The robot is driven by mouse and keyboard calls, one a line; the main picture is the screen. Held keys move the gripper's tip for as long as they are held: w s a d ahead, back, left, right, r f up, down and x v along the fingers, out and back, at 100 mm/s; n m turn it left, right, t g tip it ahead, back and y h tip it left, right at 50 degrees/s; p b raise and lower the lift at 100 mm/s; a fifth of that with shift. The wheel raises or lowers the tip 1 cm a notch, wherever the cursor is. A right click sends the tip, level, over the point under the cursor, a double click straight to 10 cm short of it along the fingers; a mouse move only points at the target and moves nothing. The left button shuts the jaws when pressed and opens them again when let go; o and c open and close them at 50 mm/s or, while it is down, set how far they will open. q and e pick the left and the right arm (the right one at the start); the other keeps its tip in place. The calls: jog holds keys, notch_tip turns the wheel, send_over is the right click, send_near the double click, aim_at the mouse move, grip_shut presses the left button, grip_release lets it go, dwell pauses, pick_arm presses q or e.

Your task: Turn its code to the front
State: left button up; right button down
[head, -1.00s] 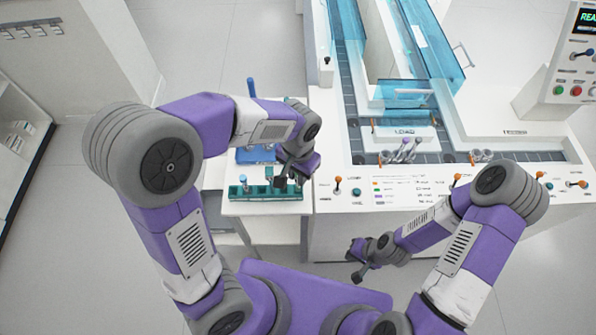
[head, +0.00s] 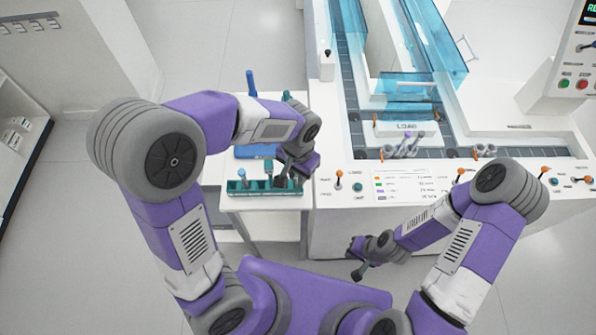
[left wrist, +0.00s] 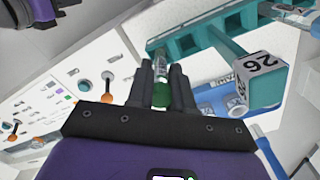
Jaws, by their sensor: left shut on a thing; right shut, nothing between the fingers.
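My left gripper (head: 284,180) is over the teal rack (head: 262,193) on the small side table. In the left wrist view its two dark fingers (left wrist: 160,82) are shut on a clear tube (left wrist: 159,94) with a green part between them. The tube's upper end points toward the teal rack (left wrist: 187,46). I cannot make out a code on the tube, and the fingers hide part of it. My right gripper (head: 358,272) is shut and empty, low in front of the white machine, away from the rack.
A teal block marked 26 (left wrist: 263,75) is close beside the left fingers. A blue tray (head: 254,152) lies behind the rack. The white machine (head: 335,225) stands to the right, with orange-tipped switches and several tubes (head: 403,150) near its load bay.

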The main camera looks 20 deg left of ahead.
pick_arm(q)
jog(key=n+p, duration=0.1)
jog(key=n, duration=0.4)
jog(key=n+p, duration=0.1)
jog(key=n, duration=0.4)
jog(key=shift+f, duration=0.15)
jog(key=o, duration=0.9)
